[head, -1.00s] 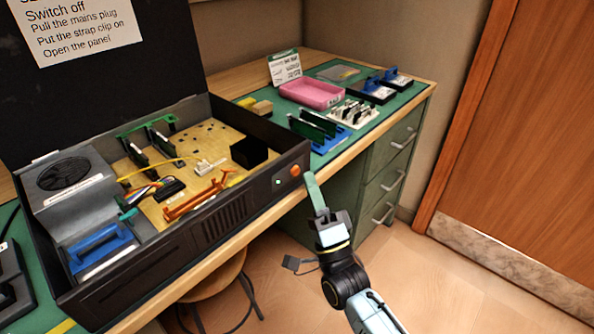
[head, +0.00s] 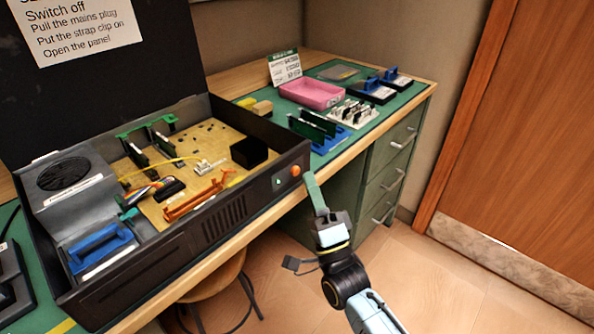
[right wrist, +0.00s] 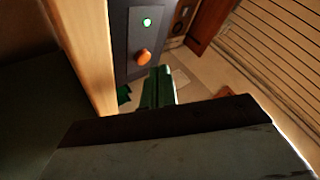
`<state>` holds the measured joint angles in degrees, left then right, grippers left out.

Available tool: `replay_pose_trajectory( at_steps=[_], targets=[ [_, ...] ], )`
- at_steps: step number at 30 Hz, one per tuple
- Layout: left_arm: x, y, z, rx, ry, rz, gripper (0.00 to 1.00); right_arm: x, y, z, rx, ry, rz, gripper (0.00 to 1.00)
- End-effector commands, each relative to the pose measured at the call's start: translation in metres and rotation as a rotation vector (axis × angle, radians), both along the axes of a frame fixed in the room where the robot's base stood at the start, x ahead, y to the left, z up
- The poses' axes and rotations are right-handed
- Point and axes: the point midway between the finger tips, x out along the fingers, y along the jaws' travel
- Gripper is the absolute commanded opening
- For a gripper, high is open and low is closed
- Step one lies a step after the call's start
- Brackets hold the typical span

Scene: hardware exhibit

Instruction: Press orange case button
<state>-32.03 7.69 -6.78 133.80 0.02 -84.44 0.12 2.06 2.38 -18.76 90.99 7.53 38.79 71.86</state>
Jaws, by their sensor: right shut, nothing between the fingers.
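The orange button (head: 296,171) sits at the right end of the front panel of the open black case (head: 222,222). A small round light (head: 278,182) is beside it. The right wrist view shows the orange button (right wrist: 143,56) on the dark panel, with the light (right wrist: 147,22) glowing green. My right gripper (head: 310,180) is shut and empty, its green fingers just right of the button in the head view. In the right wrist view the shut fingertips (right wrist: 159,72) appear close to the button; I cannot tell whether they touch it. My left gripper is not in view.
The case stands on a wooden bench with a green mat (head: 380,112). A pink tray (head: 312,94) and several boards lie behind it. Green drawers (head: 385,175) are under the bench, and a stool (head: 210,280) is below the case. The floor at right is clear.

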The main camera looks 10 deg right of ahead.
Motion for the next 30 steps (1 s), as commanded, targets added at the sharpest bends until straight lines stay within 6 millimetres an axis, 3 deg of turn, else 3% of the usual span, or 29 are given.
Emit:
replay_pose_trajectory(
  at_steps=[30],
  targets=[
    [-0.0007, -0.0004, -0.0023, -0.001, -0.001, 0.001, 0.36, 0.007, 0.0056, 0.0, 0.0, 0.0, 0.0, 0.0]
  ],
)
